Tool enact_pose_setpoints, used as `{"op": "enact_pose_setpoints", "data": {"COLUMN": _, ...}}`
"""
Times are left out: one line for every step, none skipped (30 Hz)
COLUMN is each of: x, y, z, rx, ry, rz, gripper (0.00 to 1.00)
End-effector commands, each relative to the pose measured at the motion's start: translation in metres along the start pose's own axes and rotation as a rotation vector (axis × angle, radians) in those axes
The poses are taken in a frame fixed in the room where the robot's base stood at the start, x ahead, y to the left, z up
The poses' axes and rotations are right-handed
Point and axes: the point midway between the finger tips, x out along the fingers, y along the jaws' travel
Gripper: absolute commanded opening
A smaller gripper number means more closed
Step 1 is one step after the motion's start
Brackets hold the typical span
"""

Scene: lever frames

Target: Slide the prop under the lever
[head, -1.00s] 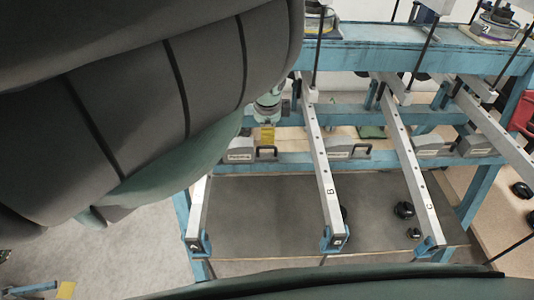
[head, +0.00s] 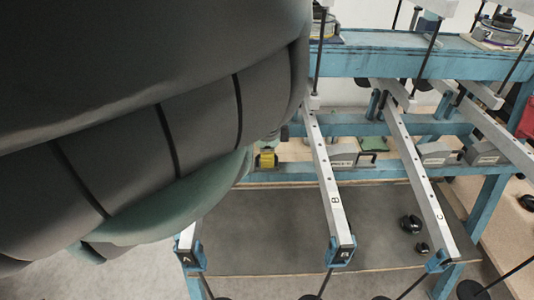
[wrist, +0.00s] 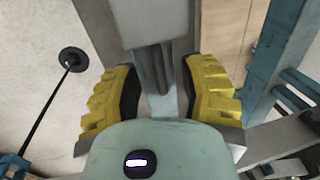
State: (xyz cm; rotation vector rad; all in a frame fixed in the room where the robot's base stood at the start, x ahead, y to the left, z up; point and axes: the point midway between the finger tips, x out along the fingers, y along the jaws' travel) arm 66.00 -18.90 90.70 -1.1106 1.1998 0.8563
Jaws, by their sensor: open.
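My gripper (wrist: 162,92) is open in the wrist view, its yellow ribbed fingers on either side of a grey metal piece (wrist: 155,72). I cannot tell whether that piece is a prop or part of a lever, or whether the fingers touch it. Lever B (head: 328,185) and lever C (head: 418,165) slope towards me; the leftmost lever's end (head: 186,240) shows past my arm. Grey blocks, perhaps props, sit along the rail behind: one by lever B (head: 343,152), another by lever C (head: 436,153).
A blue frame (head: 400,55) carries the levers over a dark board (head: 270,225). Black round weights (head: 411,224) lie on the board at right. In the wrist view a black rod with a round foot (wrist: 73,60) stands left, and blue frame parts (wrist: 270,70) are close at right.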

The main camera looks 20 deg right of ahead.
Motion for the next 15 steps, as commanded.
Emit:
{"op": "enact_pose_setpoints", "data": {"x": -0.0001, "y": 0.0000, "z": -0.0001, "rx": 0.000, "ry": 0.000, "rz": 0.000, "gripper": 0.41}}
{"op": "enact_pose_setpoints", "data": {"x": -0.0001, "y": 0.0000, "z": -0.0001, "rx": 0.000, "ry": 0.000, "rz": 0.000, "gripper": 0.47}}
{"op": "enact_pose_setpoints", "data": {"x": -0.0001, "y": 0.0000, "z": -0.0002, "rx": 0.000, "ry": 0.000, "rz": 0.000, "gripper": 0.42}}
{"op": "enact_pose_setpoints", "data": {"x": -0.0001, "y": 0.0000, "z": -0.0002, "rx": 0.000, "ry": 0.000, "rz": 0.000, "gripper": 0.39}}
{"op": "enact_pose_setpoints", "data": {"x": -0.0001, "y": 0.0001, "z": -0.0002, "rx": 0.000, "ry": 0.001, "rz": 0.000, "gripper": 0.36}}
{"op": "enact_pose_setpoints", "data": {"x": -0.0001, "y": 0.0001, "z": -0.0002, "rx": 0.000, "ry": 0.001, "rz": 0.000, "gripper": 0.32}}
{"op": "enact_pose_setpoints", "data": {"x": -0.0001, "y": 0.0001, "z": -0.0002, "rx": -0.001, "ry": 0.001, "rz": 0.000, "gripper": 0.29}}
{"op": "enact_pose_setpoints", "data": {"x": -0.0001, "y": 0.0001, "z": -0.0002, "rx": -0.001, "ry": 0.001, "rz": 0.000, "gripper": 0.26}}
{"op": "enact_pose_setpoints", "data": {"x": -0.0001, "y": 0.0000, "z": -0.0002, "rx": -0.001, "ry": 0.001, "rz": 0.000, "gripper": 0.22}}
{"op": "enact_pose_setpoints", "data": {"x": -0.0001, "y": 0.0001, "z": -0.0002, "rx": -0.001, "ry": 0.001, "rz": 0.000, "gripper": 0.19}}
{"op": "enact_pose_setpoints", "data": {"x": -0.0001, "y": 0.0001, "z": -0.0002, "rx": -0.001, "ry": 0.001, "rz": 0.000, "gripper": 0.16}}
{"op": "enact_pose_setpoints", "data": {"x": -0.0001, "y": 0.0001, "z": -0.0002, "rx": -0.001, "ry": 0.001, "rz": 0.000, "gripper": 0.11}}
{"op": "enact_pose_setpoints", "data": {"x": -0.0001, "y": 0.0001, "z": -0.0002, "rx": -0.001, "ry": 0.001, "rz": 0.000, "gripper": 0.08}}
{"op": "enact_pose_setpoints", "data": {"x": -0.0001, "y": 0.0001, "z": -0.0002, "rx": -0.001, "ry": 0.001, "rz": 0.000, "gripper": 0.05}}
{"op": "enact_pose_setpoints", "data": {"x": -0.0001, "y": 0.0001, "z": -0.0002, "rx": -0.001, "ry": 0.001, "rz": 0.000, "gripper": 0.01}}
